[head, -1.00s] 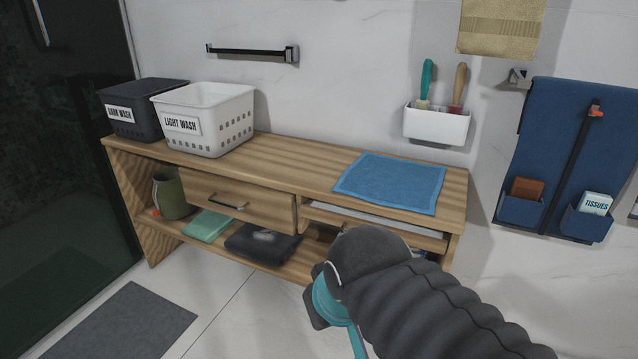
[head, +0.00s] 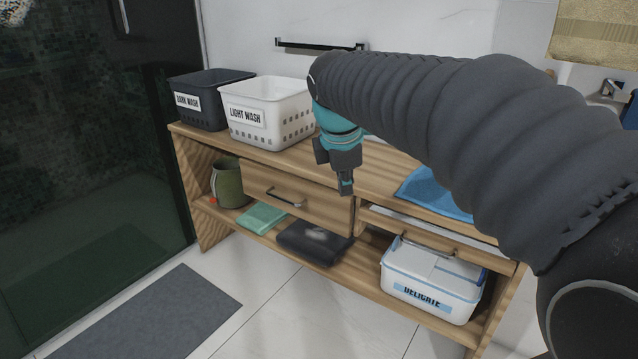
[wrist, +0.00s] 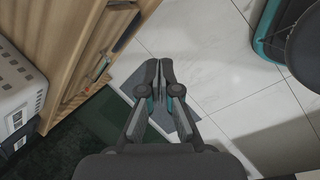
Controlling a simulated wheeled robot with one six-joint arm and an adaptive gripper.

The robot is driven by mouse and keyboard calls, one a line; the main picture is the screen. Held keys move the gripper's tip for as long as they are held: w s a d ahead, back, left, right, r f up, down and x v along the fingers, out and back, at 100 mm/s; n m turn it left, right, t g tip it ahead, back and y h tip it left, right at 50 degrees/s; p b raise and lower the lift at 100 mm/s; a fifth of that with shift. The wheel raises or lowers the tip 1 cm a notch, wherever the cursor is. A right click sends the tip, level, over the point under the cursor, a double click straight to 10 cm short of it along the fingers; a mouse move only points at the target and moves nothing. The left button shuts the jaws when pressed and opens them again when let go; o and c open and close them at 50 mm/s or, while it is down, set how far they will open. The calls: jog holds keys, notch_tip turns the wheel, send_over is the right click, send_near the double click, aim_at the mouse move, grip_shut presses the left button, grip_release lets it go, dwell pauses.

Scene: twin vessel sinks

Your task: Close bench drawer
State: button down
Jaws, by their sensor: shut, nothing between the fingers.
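The wooden bench (head: 205,165) has two drawers side by side. My gripper (head: 346,188) points down, shut and empty, in front of the bench near the gap between the drawers. In the wrist view the shut fingers (wrist: 160,75) are apart from the wooden front (wrist: 85,50) at left.
A dark basket (head: 208,110) and a white basket (head: 268,125) stand on the bench top, with a blue cloth (head: 430,190) at right. The lower shelf holds a green jug (head: 228,182), folded towels (head: 312,243) and a DELICATE box (head: 430,285). Floor in front is clear, with a grey mat (head: 155,312).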

aim_at(329, 189)
jog(key=w+a+f+n+h, duration=0.1)
jog(key=w+a+f+n, duration=0.1)
jog(key=w+a+n, duration=0.8)
jog(key=shift+m, duration=0.4)
jog(key=w+d+f, duration=0.2)
jog(key=f, duration=0.1)
jog(key=w+d+f+b, duration=0.1)
jog(key=d+f, duration=0.1)
jog(key=f, duration=0.1)
jog(key=w+d+f+b, duration=0.1)
jog(key=w+d+f, duration=0.1)
jog(key=f, duration=0.1)
jog(key=shift+w+f, duration=0.3)
jog(key=shift+w+d, duration=0.5)
jog(key=shift+w, duration=0.15)
jog(key=shift+r, duration=0.1)
jog(key=shift+w+d+r+p, duration=0.15)
jog(key=shift+w+d+p, duration=0.2)
jog(key=shift+p, duration=0.45)
jog(key=shift+w+d+p, duration=0.25)
jog(key=shift+w+p, duration=0.2)
jog(key=shift+p, duration=0.15)
